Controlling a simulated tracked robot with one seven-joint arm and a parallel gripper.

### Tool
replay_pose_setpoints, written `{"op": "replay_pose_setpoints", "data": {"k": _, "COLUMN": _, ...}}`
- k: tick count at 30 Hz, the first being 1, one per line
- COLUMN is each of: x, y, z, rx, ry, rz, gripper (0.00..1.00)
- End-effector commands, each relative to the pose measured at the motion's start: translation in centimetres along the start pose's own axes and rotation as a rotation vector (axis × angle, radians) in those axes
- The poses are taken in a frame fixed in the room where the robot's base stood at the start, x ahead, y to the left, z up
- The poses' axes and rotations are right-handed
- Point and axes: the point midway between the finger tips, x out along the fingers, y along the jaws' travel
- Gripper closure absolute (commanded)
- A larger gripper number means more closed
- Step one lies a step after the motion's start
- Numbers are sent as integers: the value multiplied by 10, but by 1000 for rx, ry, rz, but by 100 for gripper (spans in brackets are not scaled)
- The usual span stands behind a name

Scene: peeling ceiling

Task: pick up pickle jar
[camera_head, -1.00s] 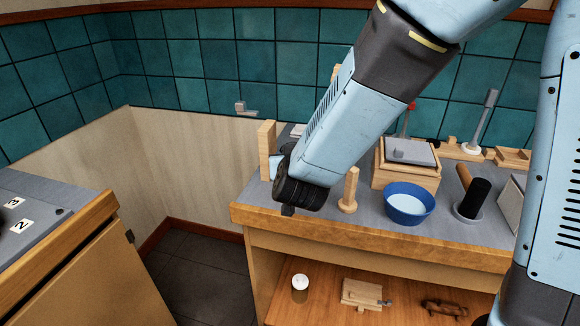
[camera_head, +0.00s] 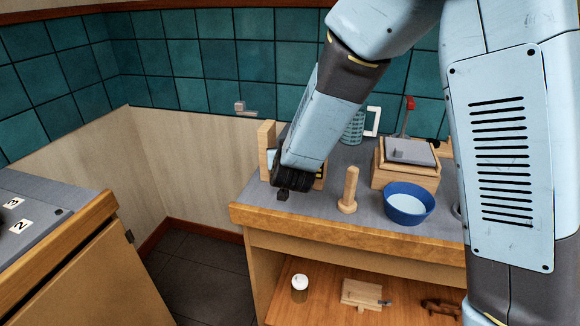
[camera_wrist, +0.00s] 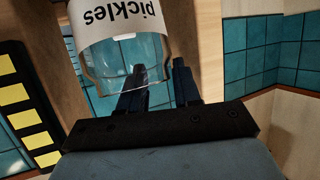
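The pickle jar (camera_wrist: 125,50) shows at the upper left of the wrist view. It is clear glass with a white label reading "pickles", upside down in this picture. My gripper (camera_wrist: 160,72) has its two dark fingers apart with a gap between them. The left finger overlaps the jar's lower right edge, and the right finger lies right of the jar. I cannot tell whether either finger touches it. In the head view my gripper (camera_head: 283,194) is mostly hidden by my wrist, at the left end of the counter. The jar cannot be made out there.
A wooden upright (camera_head: 266,148) stands beside my wrist. On the grey counter (camera_head: 320,207) are a wooden peg (camera_head: 349,190), a blue bowl (camera_head: 409,203), a wooden box (camera_head: 405,163) and a patterned mug (camera_head: 354,128). Tiled wall stands behind. Open floor lies left.

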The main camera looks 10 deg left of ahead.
Motion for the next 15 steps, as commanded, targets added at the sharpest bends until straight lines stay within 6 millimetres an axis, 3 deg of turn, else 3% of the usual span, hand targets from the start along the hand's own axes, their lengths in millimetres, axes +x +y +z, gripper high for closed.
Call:
{"op": "replay_pose_setpoints", "data": {"k": 5, "x": 0, "y": 0, "z": 0, "rx": 0, "ry": 0, "rz": 0, "gripper": 68}}
{"op": "replay_pose_setpoints", "data": {"k": 15, "x": 0, "y": 0, "z": 0, "rx": 0, "ry": 0, "rz": -1, "gripper": 99}}
